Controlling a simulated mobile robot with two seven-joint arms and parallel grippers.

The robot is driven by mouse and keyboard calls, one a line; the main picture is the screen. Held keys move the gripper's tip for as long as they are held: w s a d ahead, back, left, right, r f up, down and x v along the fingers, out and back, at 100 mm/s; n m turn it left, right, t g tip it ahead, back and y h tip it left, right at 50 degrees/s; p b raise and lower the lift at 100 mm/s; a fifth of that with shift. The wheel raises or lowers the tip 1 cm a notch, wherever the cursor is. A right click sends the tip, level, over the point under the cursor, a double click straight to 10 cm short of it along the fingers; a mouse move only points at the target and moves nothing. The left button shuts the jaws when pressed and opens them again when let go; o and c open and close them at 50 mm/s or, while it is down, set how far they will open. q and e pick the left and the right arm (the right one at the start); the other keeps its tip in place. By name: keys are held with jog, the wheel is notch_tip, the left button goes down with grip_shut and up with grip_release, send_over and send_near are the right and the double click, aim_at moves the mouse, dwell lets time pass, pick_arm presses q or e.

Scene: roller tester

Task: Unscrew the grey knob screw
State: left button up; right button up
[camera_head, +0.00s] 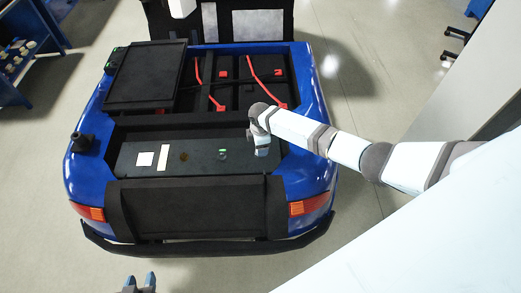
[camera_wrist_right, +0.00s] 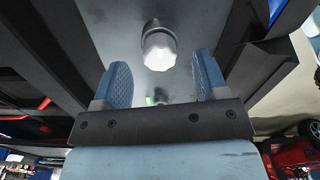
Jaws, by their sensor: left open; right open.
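The grey knob screw (camera_wrist_right: 158,50), pale-faced with a grey collar, stands on a grey surface in the right wrist view. My right gripper (camera_wrist_right: 160,65) is open, its two blue fingers on either side of the view with the knob lined up between their tips. I see no contact; the depth gap is hard to judge. In the head view my right gripper (camera_head: 262,150) is over the right end of the dark grey panel (camera_head: 135,160), and I cannot make out the knob there. My left gripper (camera_head: 140,281) is open and empty at the bottom edge, in front of the vehicle.

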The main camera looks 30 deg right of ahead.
jog(key=shift+m, duration=0.5)
jog(key=m, duration=0.4)
jog(key=shift+a, duration=0.1)
jog(key=m, duration=0.6)
jog(key=shift+m, duration=0.4)
jog(key=shift+f+b, duration=0.8)
jog(key=shift+f, duration=0.4)
grip_shut()
